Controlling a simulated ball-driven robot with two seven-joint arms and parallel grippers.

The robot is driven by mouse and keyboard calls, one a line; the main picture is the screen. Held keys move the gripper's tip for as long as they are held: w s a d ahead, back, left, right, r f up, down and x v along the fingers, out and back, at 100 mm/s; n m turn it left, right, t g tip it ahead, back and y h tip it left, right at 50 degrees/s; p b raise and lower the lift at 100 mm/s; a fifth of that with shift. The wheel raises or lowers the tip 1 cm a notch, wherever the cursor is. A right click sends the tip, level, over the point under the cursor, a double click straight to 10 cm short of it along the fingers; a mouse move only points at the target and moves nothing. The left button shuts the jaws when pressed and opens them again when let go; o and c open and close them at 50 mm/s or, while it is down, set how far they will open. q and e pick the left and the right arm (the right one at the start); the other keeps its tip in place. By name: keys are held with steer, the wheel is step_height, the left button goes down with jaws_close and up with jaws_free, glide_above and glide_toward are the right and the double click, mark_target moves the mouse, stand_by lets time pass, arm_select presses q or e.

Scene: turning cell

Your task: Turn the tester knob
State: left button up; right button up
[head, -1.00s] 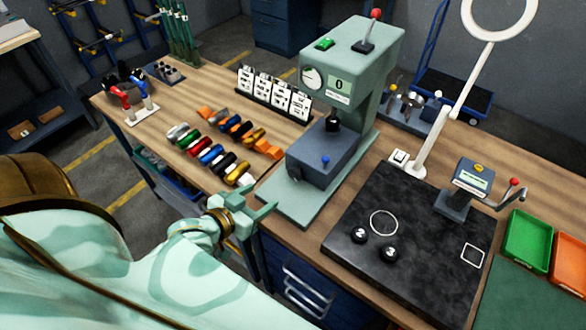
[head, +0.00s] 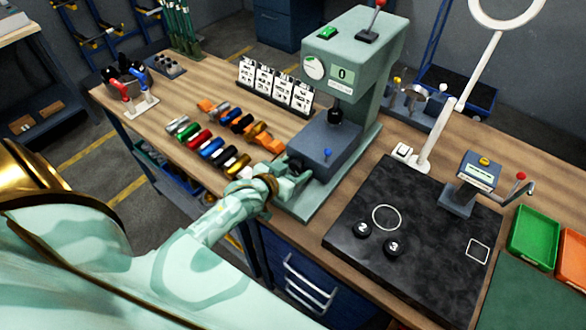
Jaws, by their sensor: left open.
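The green tester (head: 375,62) stands on the wooden bench with a round dial (head: 313,67) and a display (head: 342,75) reading 0. The tester knob cannot be made out clearly; the fingers cover that low part of the block. I cannot tell whether they touch it. My right gripper is not in view.
Several coloured cylinders (head: 211,149) lie in rows left of the tester, before a card rack (head: 273,90). A black slab (head: 345,220) with two black knobbed weights and a small crank device (head: 468,182) lie right. Green (head: 533,237) and orange trays stand far right.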

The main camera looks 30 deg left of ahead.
arm_select(q)
steer(key=c, duration=0.9)
steer(key=shift+d+r+m+y+p, duration=0.1)
steer(key=shift+r+m+y+p, duration=0.3)
steer(key=shift+p, duration=0.75)
steer(key=shift+c, duration=0.2)
steer(key=shift+f+m+y+p, duration=0.3)
steer(key=shift+f+m+y, duration=0.1)
steer(key=shift+m, duration=0.3)
steer(key=o, duration=0.9)
steer(key=shift+o, duration=0.2)
steer(key=p+v, duration=0.1)
steer(key=v, duration=1.5)
steer(key=shift+s+f, duration=0.15)
steer(key=shift+s, duration=0.1)
